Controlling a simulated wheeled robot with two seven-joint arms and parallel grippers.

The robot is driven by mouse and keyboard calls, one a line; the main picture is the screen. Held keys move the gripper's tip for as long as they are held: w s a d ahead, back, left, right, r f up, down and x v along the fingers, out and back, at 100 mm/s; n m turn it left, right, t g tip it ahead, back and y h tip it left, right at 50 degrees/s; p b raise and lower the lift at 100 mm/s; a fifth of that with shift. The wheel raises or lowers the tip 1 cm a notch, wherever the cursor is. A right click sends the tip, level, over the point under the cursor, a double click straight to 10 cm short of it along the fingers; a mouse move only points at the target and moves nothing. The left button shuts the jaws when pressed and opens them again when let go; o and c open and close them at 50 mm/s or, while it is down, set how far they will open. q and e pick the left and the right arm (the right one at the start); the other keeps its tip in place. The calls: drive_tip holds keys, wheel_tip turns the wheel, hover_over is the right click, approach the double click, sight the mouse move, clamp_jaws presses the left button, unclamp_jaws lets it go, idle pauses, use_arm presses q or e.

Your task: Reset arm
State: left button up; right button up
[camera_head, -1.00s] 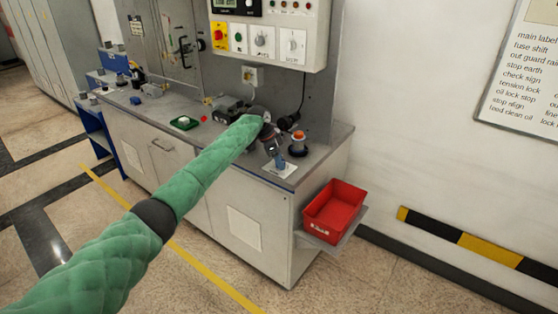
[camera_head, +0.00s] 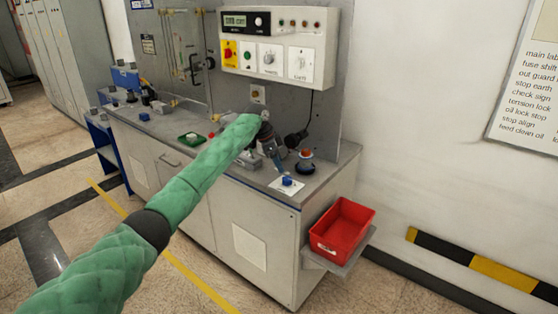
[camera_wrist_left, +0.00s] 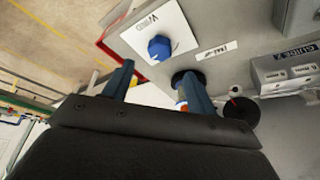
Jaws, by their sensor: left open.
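My left arm, in a green quilted sleeve, reaches over the grey workbench (camera_head: 225,205) in the head view. My left gripper (camera_head: 276,165) is above the bench top, just behind a blue knob (camera_head: 287,181) on a white plate. In the left wrist view my gripper's two fingers (camera_wrist_left: 157,88) stand apart with nothing seen between them. The blue knob (camera_wrist_left: 159,47) on its white plate lies beyond the fingertips, apart from them. An orange-topped button on a dark base (camera_head: 305,160) stands right of the gripper; the right finger partly covers it in the wrist view. My right gripper is not seen.
A red bin (camera_head: 342,229) sits on a shelf at the bench's right end. A control panel (camera_head: 276,50) with switches hangs above the bench. A green tray (camera_head: 191,139) and several small devices are on the left part of the bench. The floor in front looks clear.

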use_arm(q)
drive_tip(key=shift+n, duration=0.3)
wheel_tip(320, 180, up, 16)
drive_tip(key=s+d+n+t+y, duration=0.2)
drive_tip(key=d+n+t, duration=0.1)
drive_tip(key=n+t, duration=0.25)
drive_tip(key=s+r+n+t, duration=0.2)
drive_tip(key=s+t, duration=0.1)
drive_tip(key=s, duration=0.4)
drive_tip(key=s+a+f+n, duration=0.2)
drive_tip(key=s+a+f, duration=0.2)
drive_tip(key=s+f, duration=0.5)
drive_tip(key=s+a+f+n+g+y, duration=0.1)
drive_tip(key=s+a+f, duration=0.4)
drive_tip(key=s+f, duration=0.45)
drive_tip(key=s+a+f+n, duration=0.2)
drive_tip(key=s+a+f, duration=0.2)
drive_tip(key=s+f, duration=0.5)
drive_tip(key=s+f+g, duration=0.2)
drive_tip(key=s+f, duration=0.5)
drive_tip(key=s, duration=0.4)
drive_tip(key=s+a+f+n+g, duration=0.1)
drive_tip(key=s+f+g, duration=0.1)
drive_tip(key=s+f, duration=0.5)
drive_tip(key=s+a+f+g, duration=0.1)
drive_tip(key=s+f, duration=0.6)
drive_tip(key=s, duration=0.8)
drive_tip(key=shift+a+g, duration=0.2)
drive_tip(key=shift+g, duration=0.65)
